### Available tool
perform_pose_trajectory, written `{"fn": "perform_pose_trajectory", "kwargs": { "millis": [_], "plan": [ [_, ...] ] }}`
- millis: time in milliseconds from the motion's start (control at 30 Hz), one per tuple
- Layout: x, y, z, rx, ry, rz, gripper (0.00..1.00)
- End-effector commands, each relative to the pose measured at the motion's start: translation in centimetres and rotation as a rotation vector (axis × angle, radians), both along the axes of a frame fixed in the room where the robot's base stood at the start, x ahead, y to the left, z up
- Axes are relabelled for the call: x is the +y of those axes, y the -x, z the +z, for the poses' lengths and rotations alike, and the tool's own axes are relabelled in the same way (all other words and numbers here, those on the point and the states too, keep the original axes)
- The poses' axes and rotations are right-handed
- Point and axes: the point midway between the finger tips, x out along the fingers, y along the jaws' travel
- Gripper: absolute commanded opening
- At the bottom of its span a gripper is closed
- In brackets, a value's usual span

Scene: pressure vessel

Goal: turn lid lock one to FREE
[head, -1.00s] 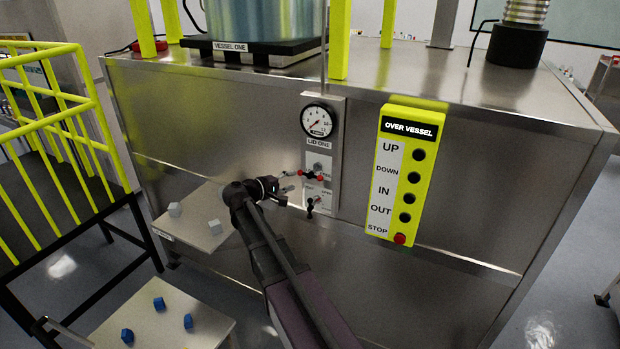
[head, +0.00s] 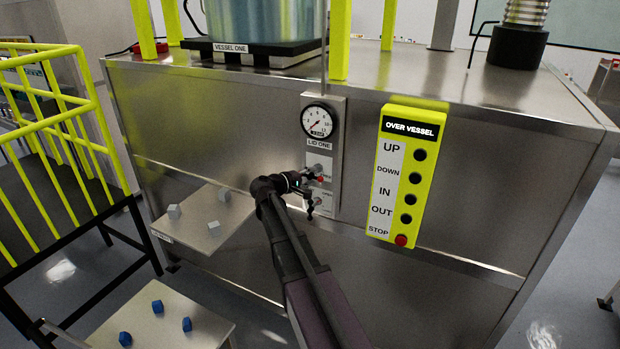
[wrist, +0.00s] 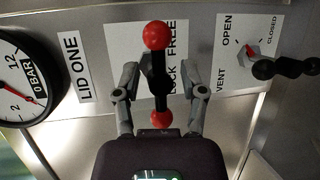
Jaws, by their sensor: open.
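The lid lock one handle (wrist: 158,74) is a black bar with a red ball at each end. In the wrist view it runs up and down, in front of a white plate (wrist: 118,44) marked LOCK and FREE. My gripper (wrist: 161,72) is open, with one finger on each side of the bar and visible gaps. I cannot tell whether it touches.
The LID ONE gauge (head: 320,121) is above the lock. The black vent handle (wrist: 286,68), marked OPEN and CLOSED, is close beside it. A yellow OVER VESSEL button box (head: 407,178) stands to the right. A shelf with grey cubes (head: 188,240) is at lower left.

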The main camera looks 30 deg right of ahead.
Motion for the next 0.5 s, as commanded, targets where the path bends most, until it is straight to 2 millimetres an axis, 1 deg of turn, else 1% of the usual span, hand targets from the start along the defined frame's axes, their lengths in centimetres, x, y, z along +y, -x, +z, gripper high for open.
{"fn": "perform_pose_trajectory", "kwargs": {
  "millis": [67, 167, 200, 233, 267, 500],
  "plan": [
    [-0.01, 0.01, 0.0, 0.0, 0.0, 0.0, 0.54],
    [-0.01, 0.02, 0.0, 0.0, 0.0, 0.0, 0.27],
    [-0.02, 0.02, 0.01, 0.0, 0.0, 0.0, 0.15],
    [-0.02, 0.02, 0.01, 0.0, 0.0, 0.0, 0.06],
    [-0.01, 0.02, 0.0, 0.0, 0.0, 0.0, 0.0],
    [-0.01, 0.06, -0.1, 0.002, -0.003, -0.001, 0.0]
  ]
}}
